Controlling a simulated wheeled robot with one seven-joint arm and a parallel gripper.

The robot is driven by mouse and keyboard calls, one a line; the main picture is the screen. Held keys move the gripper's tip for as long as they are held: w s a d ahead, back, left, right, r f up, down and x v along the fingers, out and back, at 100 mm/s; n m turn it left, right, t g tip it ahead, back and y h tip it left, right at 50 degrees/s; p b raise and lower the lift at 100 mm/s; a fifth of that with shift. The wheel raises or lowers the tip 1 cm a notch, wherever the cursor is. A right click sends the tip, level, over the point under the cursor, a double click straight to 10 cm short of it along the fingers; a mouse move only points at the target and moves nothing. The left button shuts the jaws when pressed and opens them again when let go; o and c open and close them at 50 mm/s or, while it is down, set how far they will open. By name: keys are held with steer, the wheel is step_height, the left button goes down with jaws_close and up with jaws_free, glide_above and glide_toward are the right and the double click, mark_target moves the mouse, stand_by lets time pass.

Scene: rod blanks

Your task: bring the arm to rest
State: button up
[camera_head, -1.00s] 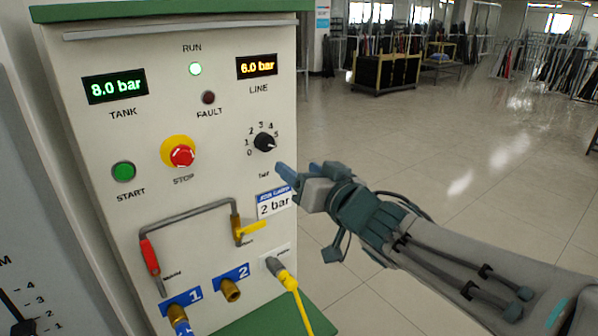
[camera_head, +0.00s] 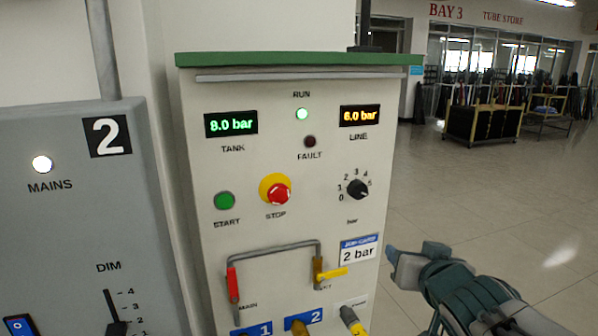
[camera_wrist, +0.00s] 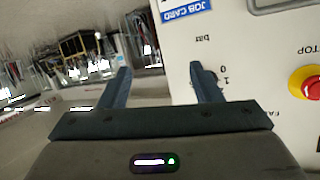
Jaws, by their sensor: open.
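My gripper (camera_head: 392,256) is in the lower right of the head view, just right of the panel's job card (camera_head: 359,250). In the wrist view its two dark fingers (camera_wrist: 160,78) stand well apart with nothing between them. The panel's pale front is behind the right finger, and the floor and distant racks are behind the left. My gripper appears clear of the panel. My forearm runs off the bottom right of the head view.
The control panel (camera_head: 290,165) has a rotary knob (camera_head: 358,189), a red stop button (camera_head: 278,194), a green start button (camera_head: 224,201) and pipework with a yellow-handled valve (camera_head: 330,274). A grey box (camera_head: 70,215) stands left. Open floor (camera_head: 500,190) lies right.

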steer(key=s+a+f+n+g, duration=0.1)
steer(key=s+a+f+g, duration=0.2)
steer(key=s+f+g, duration=0.2)
steer(key=s+a+f+n+g, duration=0.1)
steer(key=s+a+f+g, duration=0.2)
steer(key=s+f+g, duration=0.2)
steer(key=s+f, duration=0.2)
steer(key=s, duration=0.2)
steer(key=shift+f+g, duration=0.2)
steer(key=shift+g, duration=0.2)
steer(key=shift+a, duration=0.1)
